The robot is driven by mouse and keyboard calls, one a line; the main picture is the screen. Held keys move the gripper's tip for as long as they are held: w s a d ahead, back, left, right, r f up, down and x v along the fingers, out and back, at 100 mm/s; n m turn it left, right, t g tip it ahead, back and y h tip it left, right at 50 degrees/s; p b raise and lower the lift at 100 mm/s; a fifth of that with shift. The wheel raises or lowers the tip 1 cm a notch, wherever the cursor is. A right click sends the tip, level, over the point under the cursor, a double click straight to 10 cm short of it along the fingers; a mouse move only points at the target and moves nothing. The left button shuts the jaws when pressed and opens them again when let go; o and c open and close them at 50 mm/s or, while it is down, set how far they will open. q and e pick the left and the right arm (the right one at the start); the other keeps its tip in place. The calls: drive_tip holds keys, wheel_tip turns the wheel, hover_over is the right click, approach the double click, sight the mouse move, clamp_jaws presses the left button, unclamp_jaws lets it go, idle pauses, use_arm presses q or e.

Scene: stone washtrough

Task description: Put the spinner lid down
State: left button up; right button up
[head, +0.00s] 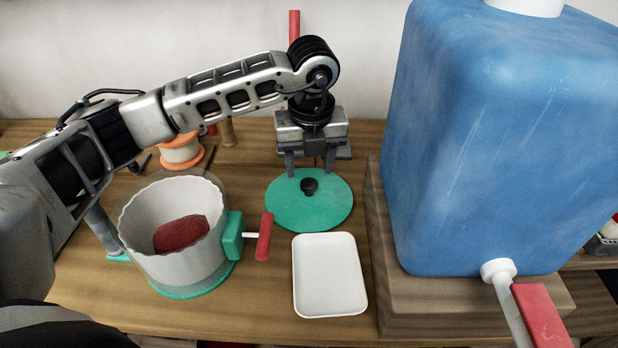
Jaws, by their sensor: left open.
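The spinner lid is a flat green disc (325,211) with a black knob (309,187), and it lies on the wooden table behind the white tray. My left gripper (310,168) is just above and behind the knob, pointing down, with its fingers apart. I see nothing between the fingers. The spinner bowl (165,255) is white with a wavy rim and a green base, and it stands open to the left. A dark red item (181,234) lies inside it. A green bracket with a red handle (265,237) sticks out from its right side. My right gripper is not in view.
A white tray (330,275) lies in front of the lid. A large blue water container (490,140) stands on a wooden block (450,312) at the right, its tap pointing forward. An orange-rimmed spool (181,152) stands behind the bowl.

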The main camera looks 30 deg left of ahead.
sight(310, 188)
use_arm(q)
wheel_tip(310, 188, up, 6)
drive_tip(key=shift+s+d+r, duration=0.2)
drive_tip(key=shift+s+d, duration=0.05)
drive_tip(key=shift+s, duration=0.1)
idle(0.4)
